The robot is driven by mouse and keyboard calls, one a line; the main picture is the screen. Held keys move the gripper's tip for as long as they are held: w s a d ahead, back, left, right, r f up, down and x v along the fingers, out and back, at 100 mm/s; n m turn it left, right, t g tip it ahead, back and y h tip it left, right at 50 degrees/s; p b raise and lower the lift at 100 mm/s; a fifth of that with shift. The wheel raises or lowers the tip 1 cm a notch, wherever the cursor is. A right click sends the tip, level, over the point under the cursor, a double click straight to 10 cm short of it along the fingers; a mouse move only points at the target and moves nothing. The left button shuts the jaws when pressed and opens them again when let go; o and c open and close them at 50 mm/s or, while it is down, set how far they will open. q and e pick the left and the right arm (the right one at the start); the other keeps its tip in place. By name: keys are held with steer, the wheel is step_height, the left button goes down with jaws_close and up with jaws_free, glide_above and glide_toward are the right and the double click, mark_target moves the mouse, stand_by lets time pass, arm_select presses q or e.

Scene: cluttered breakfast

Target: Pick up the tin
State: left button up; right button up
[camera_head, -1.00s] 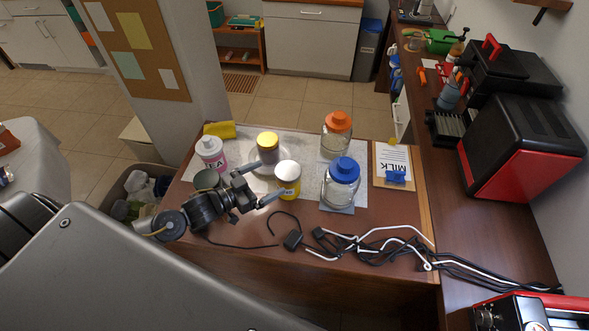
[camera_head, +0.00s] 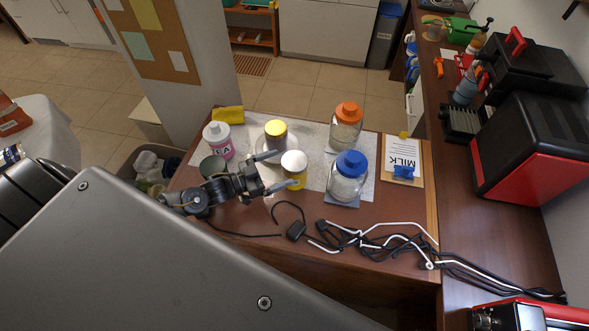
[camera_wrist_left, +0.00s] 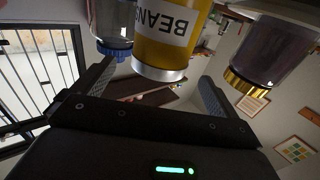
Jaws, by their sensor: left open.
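The tin (camera_head: 294,161) is yellow with a white lid and stands upright on the brown table in the head view. In the left wrist view the tin (camera_wrist_left: 165,48) appears upside down, with BEANS on its label. My left gripper (camera_head: 284,170) is open, its fingers pointing right at the tin's near left side. In the wrist view the tin lies in line with the gap between the fingers (camera_wrist_left: 156,78); I cannot tell whether they touch it. The lower finger partly hides the tin's body in the head view. My right gripper is not in view.
A yellow-lidded jar (camera_head: 276,129) stands close behind the tin, by the upper finger. A blue-lidded jar (camera_head: 347,178) and an orange-lidded jar (camera_head: 346,128) stand right. A pink TEA bottle (camera_head: 218,142) is left. Tangled cables (camera_head: 370,240) lie in front.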

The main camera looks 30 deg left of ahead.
mark_target(295, 160)
arm_select(q)
steer(key=shift+w+d, duration=0.15)
steer(key=shift+w, duration=0.05)
steer(key=p+x, duration=0.1)
steer(key=x, duration=0.4)
steer(key=shift+r+p, duration=0.1)
steer(key=shift+p, duration=0.25)
steer(key=shift+w+d, duration=0.3)
steer(key=c, duration=1.3)
steer(key=shift+o, duration=0.2)
steer(key=shift+a, duration=0.1)
